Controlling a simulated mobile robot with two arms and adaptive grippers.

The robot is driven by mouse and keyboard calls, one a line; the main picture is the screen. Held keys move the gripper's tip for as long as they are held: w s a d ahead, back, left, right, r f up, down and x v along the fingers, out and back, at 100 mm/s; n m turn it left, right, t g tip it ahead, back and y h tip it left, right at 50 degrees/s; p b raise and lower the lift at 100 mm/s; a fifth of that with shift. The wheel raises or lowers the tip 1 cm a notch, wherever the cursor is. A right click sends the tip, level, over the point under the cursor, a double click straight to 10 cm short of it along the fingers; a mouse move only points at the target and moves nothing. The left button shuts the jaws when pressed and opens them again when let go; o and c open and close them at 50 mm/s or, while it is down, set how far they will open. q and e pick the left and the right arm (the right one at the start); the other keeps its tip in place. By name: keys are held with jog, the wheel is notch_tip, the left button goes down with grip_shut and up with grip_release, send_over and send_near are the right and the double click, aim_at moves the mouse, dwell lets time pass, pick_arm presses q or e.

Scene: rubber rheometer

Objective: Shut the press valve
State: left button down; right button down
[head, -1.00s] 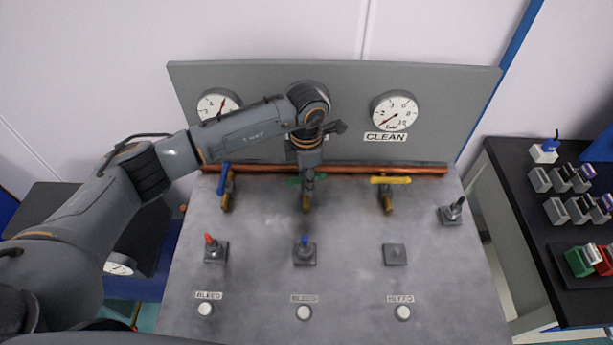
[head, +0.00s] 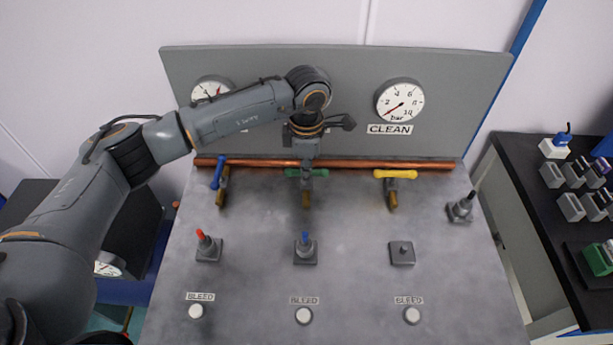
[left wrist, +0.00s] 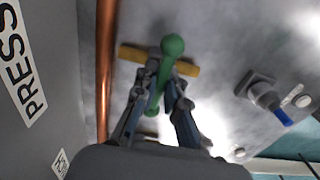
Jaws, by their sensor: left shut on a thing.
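The press valve has a green handle (head: 292,172) on a brass body (head: 306,200), in the middle below the copper pipe. In the left wrist view the green handle (left wrist: 172,46) lies across its brass body (left wrist: 187,69) and roughly along the pipe. My left gripper (head: 307,180) comes down over it from above and hides part of the handle. In the wrist view the fingers (left wrist: 160,92) are shut on the green handle. The PRESS label (left wrist: 22,62) shows on the panel there. My right gripper is not in view.
A blue-handled valve (head: 218,175) stands left and a yellow-handled valve (head: 396,174) right. The copper pipe (head: 350,163) runs close behind. Red (head: 207,245) and blue (head: 305,246) toggles and BLEED buttons (head: 303,315) are nearer. A gauge (head: 400,100) reads above CLEAN.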

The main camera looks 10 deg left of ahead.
pick_arm(q)
jog(key=c, duration=1.4)
grip_release()
notch_tip(320, 180, up, 12)
